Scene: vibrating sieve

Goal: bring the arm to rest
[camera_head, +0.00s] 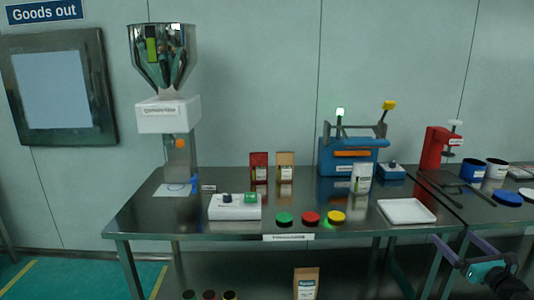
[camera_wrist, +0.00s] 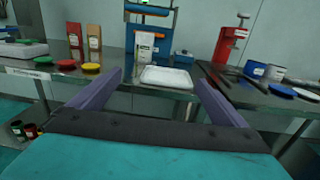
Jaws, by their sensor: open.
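My gripper (camera_head: 463,252) is at the lower right of the head view, in front of the table edge. Its two purple fingers are spread apart with nothing between them. In the wrist view my gripper (camera_wrist: 158,92) also shows open and empty, pointing toward the steel table (camera_head: 150,222). A white tray (camera_head: 406,211) lies on the table beyond the fingers and apart from them; it also shows in the wrist view (camera_wrist: 166,78).
A hopper filler (camera_head: 168,113) stands at the table's left. A red clamp stand (camera_head: 436,149) and tubs are at right. Free floor shows at lower left.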

